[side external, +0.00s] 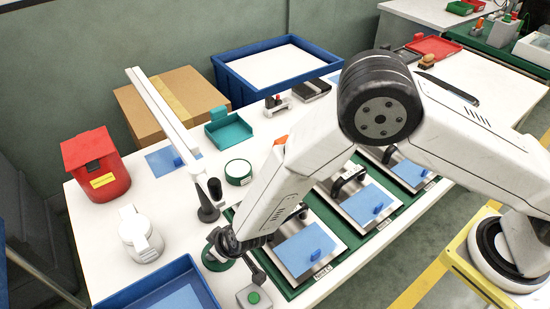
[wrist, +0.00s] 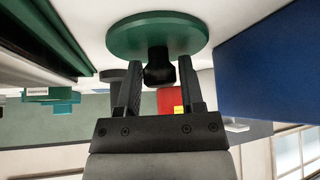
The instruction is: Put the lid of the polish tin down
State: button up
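The lid is a green disc with a black knob. In the wrist view the lid (wrist: 130,38) fills the top middle, and its knob sits between the two fingers of my gripper (wrist: 159,78), which look closed on it. In the side view the lid (side external: 211,264) shows partly under my gripper (side external: 221,249), flat and at or just above the white table; I cannot tell if it touches. A round green tin with a pale top (side external: 238,170), probably the polish tin, stands farther back on the table.
A blue tray (side external: 188,267) lies close at the front left, and a green rack with metal-lidded bays (side external: 300,250) at the right. A button box (side external: 253,298) and a black post foot (side external: 208,212) are near. A white jar (side external: 140,235) and red bin (side external: 96,165) stand left.

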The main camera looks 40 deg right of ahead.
jog(key=shift+o, duration=1.2)
jog(key=shift+r, duration=0.15)
jog(key=v, duration=1.2)
jog(key=shift+w, duration=0.1)
jog(key=w+d+r+m+g, duration=0.1)
jog(key=d+r, duration=0.2)
jog(key=d, duration=0.5)
jog(key=w+d+r+m, duration=0.1)
jog(key=d+r, duration=0.3)
jog(key=d, duration=0.4)
jog(key=s+d+r+m+g+h, duration=0.1)
jog(key=s+d, duration=0.3)
jog(key=d, duration=0.4)
jog(key=s+d+r+m+g+h, duration=0.1)
jog(key=s+d, duration=0.3)
jog(key=d, duration=0.4)
jog(key=shift+s+d+r+m+g, duration=0.25)
jog(key=shift+d+r+m+g, duration=0.05)
jog(key=shift+d, duration=0.05)
